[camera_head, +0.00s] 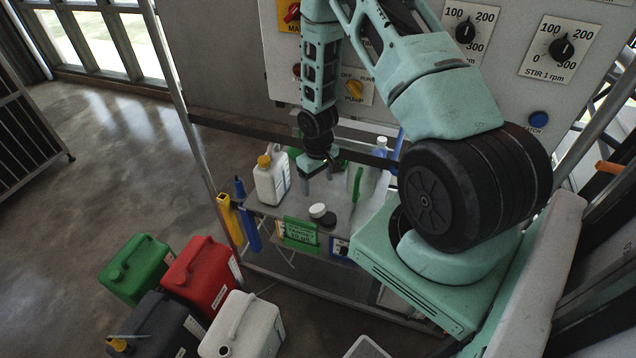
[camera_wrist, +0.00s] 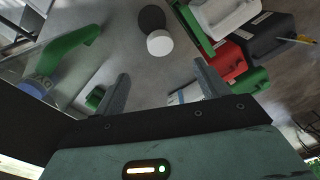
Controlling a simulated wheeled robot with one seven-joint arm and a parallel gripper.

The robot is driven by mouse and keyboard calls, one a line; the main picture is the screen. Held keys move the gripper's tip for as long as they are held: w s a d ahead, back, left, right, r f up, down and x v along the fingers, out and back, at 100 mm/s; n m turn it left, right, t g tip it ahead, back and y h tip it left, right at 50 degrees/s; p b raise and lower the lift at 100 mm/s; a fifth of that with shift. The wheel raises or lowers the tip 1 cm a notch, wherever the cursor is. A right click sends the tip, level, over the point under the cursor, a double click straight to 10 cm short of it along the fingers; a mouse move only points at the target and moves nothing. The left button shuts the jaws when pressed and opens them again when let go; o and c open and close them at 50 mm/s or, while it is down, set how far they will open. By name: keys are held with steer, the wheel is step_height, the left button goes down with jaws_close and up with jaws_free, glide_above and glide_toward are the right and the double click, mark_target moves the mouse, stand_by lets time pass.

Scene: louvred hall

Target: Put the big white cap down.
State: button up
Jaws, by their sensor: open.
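The big white cap (camera_head: 317,210) rests at the near edge of the shelf bench (camera_head: 272,212), close against a round black piece (camera_head: 329,219). I cannot tell whether they only touch or partly overlap. In the wrist view the white cap (camera_wrist: 159,43) lies beyond my fingertips, with the black piece (camera_wrist: 151,17) just past it. My gripper (camera_head: 318,180) points down over the bench, behind the cap in the head view. Its two fingers (camera_wrist: 162,75) are apart with nothing between them.
A white bottle with a yellow cap (camera_head: 271,182) stands left of my gripper, and a green item (camera_head: 355,182) right of it. A green sign (camera_head: 300,233) hangs on the front edge. Green (camera_head: 136,268), red (camera_head: 201,272), black and white jerrycans stand on the floor. A control panel rises behind.

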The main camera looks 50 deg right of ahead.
steer(key=a+r+n, duration=0.3)
steer(key=a+r, duration=1.5)
steer(key=a, duration=0.1)
steer(key=s+a+r+n, duration=0.2)
steer(key=s+a+r, duration=0.4)
steer(key=s, duration=0.4)
steer(key=s+a+r+n, duration=0.3)
steer(key=s+a+r, duration=0.4)
steer(key=s, duration=0.3)
steer(key=shift+a+r+n+y, duration=0.25)
steer(key=shift+a+n+y, duration=0.05)
steer(key=shift+a, duration=0.6)
step_height(320, 180, down, 16)
steer(key=b, duration=1.5)
steer(key=shift+r, duration=0.2)
